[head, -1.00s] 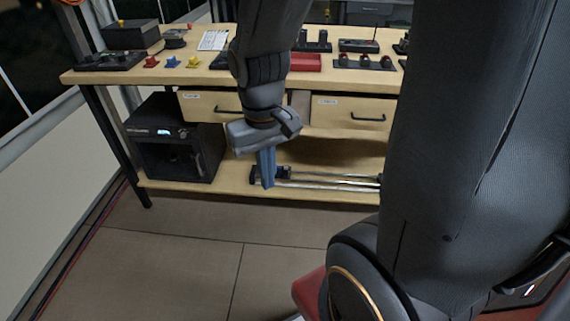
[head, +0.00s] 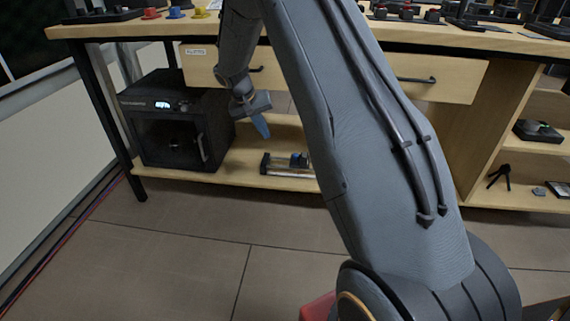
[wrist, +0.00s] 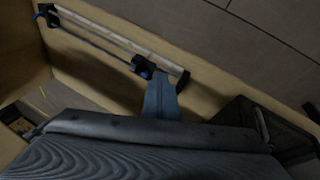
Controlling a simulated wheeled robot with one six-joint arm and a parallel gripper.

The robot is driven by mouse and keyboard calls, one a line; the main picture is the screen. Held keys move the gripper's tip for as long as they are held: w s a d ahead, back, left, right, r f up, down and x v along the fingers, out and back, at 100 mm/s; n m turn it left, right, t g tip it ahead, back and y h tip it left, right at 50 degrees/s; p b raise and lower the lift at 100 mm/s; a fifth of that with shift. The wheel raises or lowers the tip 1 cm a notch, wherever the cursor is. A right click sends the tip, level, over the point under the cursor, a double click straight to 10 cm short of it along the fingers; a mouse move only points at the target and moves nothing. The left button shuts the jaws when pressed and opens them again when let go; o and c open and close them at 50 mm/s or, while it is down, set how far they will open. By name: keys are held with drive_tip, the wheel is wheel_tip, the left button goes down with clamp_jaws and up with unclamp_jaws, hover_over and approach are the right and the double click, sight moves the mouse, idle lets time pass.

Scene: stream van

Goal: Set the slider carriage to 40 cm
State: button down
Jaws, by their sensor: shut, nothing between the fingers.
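The slider rail (head: 285,173) lies on the bench's lower shelf, with its dark left end block (head: 265,163) showing and its right part hidden behind my arm. The dark carriage (head: 299,160) sits a short way right of that block. In the wrist view the rail runs diagonally with a pale strip (wrist: 115,36), too small to read. The carriage (wrist: 143,66) is near its lower right end there. The fingers (wrist: 162,88) show just below the carriage in the wrist view.
A black box-shaped machine (head: 170,125) with a lit display stands on the shelf to the left. The bench top (head: 160,28) and drawers (head: 435,78) overhang the shelf. Right shelves (head: 548,145) hold small items. Floor (head: 190,250) in front is clear.

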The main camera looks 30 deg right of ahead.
drive_tip(key=w+d+f+b, duration=0.2)
drive_tip(key=w+d+f, duration=0.1)
drive_tip(key=f, duration=0.3)
drive_tip(key=w+d+f+m+h+b, duration=0.1)
drive_tip(key=w+d+f+b, duration=0.2)
drive_tip(key=f, duration=0.4)
drive_tip(key=w+d+f+m+h+b, duration=0.1)
drive_tip(key=w+d+f+b, duration=0.2)
drive_tip(key=w+f, duration=0.3)
drive_tip(key=shift+w+d+f, duration=0.25)
drive_tip(key=shift+d+f, duration=0.05)
drive_tip(key=shift+d, duration=0.4)
drive_tip(key=d, duration=0.1)
drive_tip(key=s+d+b, duration=0.1)
drive_tip(key=d+f, duration=0.1)
drive_tip(key=d, duration=0.1)
drive_tip(key=shift+s+b, duration=0.3)
drive_tip(key=shift+b, duration=0.1)
drive_tip(key=shift+s, duration=0.1)
